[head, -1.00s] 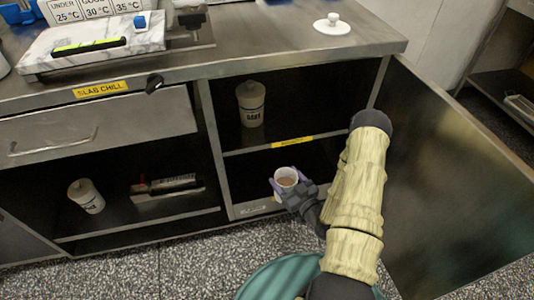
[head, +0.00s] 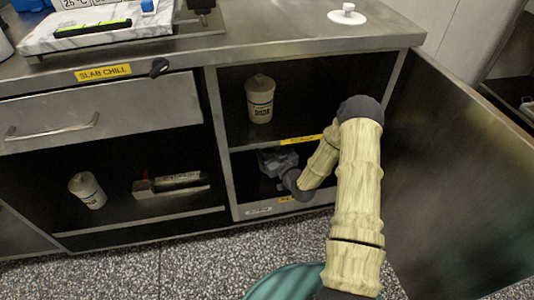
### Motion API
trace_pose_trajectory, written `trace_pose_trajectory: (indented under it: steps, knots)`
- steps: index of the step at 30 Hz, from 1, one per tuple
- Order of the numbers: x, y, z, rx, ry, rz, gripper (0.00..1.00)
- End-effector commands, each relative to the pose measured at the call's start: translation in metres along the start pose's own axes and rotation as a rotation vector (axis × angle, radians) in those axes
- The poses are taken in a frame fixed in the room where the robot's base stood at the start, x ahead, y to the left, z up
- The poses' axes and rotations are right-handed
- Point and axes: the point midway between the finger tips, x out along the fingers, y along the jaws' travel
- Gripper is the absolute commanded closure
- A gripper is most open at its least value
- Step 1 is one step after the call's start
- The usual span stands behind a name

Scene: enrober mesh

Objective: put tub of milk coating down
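My gripper (head: 273,162) is reached into the lower compartment of the open cabinet, under the yellow-labelled middle shelf. Its fingers are mostly hidden in the dark behind my wrist and the shelf edge. The tub of milk coating cannot be seen now, so I cannot tell whether it is held or standing on the cabinet floor. A lidded tub with a dark label (head: 260,98) stands on the shelf above, apart from my gripper.
The cabinet door (head: 465,190) stands open at the right, close to my arm. The yellow-labelled shelf edge (head: 302,140) is just above my wrist. Another tub (head: 87,190) and a dark-topped box (head: 172,184) stand in the left bay. A white lid (head: 347,14) lies on the counter.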

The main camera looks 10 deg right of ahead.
Motion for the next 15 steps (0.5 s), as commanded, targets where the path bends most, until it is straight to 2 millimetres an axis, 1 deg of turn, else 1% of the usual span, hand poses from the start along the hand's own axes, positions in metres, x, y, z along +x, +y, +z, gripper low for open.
trace_pose_trajectory:
  steps: [5, 8, 9, 12, 15]
  knots:
    - [0.004, 0.000, 0.000, -0.001, 0.003, 0.000, 0.83]
    - [0.016, 0.000, 0.000, -0.001, 0.006, 0.001, 0.83]
    - [0.015, 0.000, 0.010, 0.000, 0.001, 0.002, 0.83]
    - [0.015, 0.000, 0.027, 0.001, 0.001, 0.002, 0.83]
    - [0.015, -0.001, 0.034, 0.000, 0.003, 0.001, 0.83]
